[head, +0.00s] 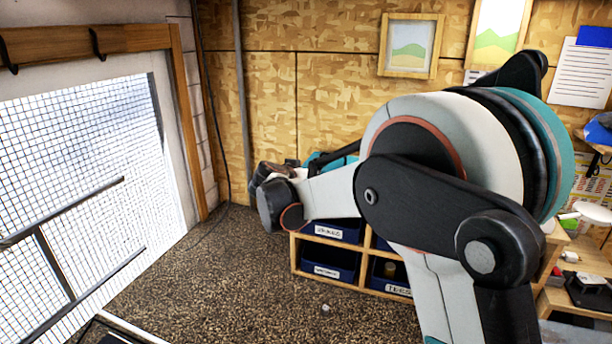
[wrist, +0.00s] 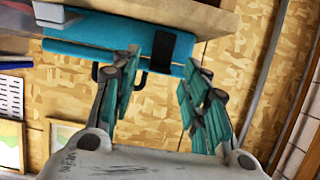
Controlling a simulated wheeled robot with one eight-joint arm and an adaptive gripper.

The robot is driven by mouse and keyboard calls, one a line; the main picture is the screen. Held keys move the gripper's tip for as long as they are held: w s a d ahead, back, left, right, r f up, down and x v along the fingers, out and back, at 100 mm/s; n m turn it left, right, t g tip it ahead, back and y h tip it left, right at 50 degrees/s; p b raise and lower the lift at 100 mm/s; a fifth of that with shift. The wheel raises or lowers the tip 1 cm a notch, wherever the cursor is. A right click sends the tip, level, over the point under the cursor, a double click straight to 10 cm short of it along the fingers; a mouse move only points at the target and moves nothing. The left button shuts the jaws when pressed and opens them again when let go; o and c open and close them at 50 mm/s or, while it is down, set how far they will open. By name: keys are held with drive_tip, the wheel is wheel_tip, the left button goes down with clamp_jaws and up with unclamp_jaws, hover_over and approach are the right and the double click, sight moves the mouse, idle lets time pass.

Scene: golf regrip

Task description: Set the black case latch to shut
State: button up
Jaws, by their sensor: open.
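In the wrist view, a blue case (wrist: 95,52) lies across the top, against a wooden surface. A flat black piece on its front, which looks like the black case latch (wrist: 172,50), shows towards its right end. Whether the latch is open or shut I cannot tell. A black bracket-like part shows on the case's near edge. My gripper (wrist: 160,82) is open, with teal-padded fingers apart and nothing between them. The latch appears in line with the gap, beyond the fingertips. In the head view my arm hides most of that area, and the latch cannot be made out.
A wooden cubby unit (head: 294,258) with blue labelled bins stands under my arm. A mesh-covered opening (head: 70,170) is at left. Framed pictures (head: 410,46) hang on the wooden back wall. A cluttered bench is at right.

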drive_tip(key=v, duration=1.1)
drive_tip(key=shift+s, duration=0.1)
